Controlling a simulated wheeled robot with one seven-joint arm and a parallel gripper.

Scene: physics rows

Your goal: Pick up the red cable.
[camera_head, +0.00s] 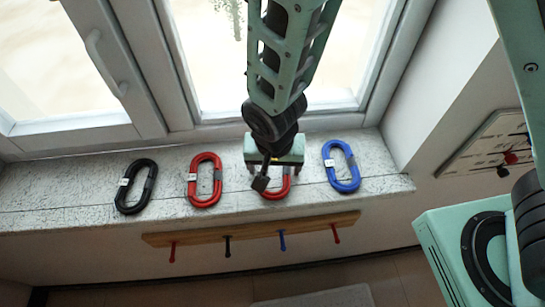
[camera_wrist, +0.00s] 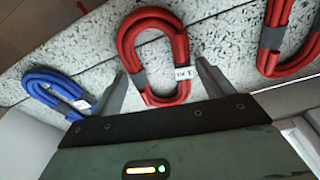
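Two coiled red cables lie on the white windowsill. One red cable (camera_head: 205,180) lies left of my gripper, in the open, with a grey band and white tag. The other red cable (camera_head: 276,194) is partly hidden under my gripper (camera_head: 272,172). In the wrist view, my open gripper (camera_wrist: 161,70) has one finger on each side of this red cable (camera_wrist: 181,55), which appears between the fingertips. I cannot tell whether the fingers touch it. The left red cable also shows at the right of the wrist view (camera_wrist: 271,35).
A black cable (camera_head: 136,187) lies at the sill's left, and a blue cable (camera_head: 341,167) lies close right of my gripper. A wooden peg rail (camera_head: 250,229) is below the sill (camera_head: 60,196). Window frames stand behind; a wall with a hook panel (camera_head: 492,146) is right.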

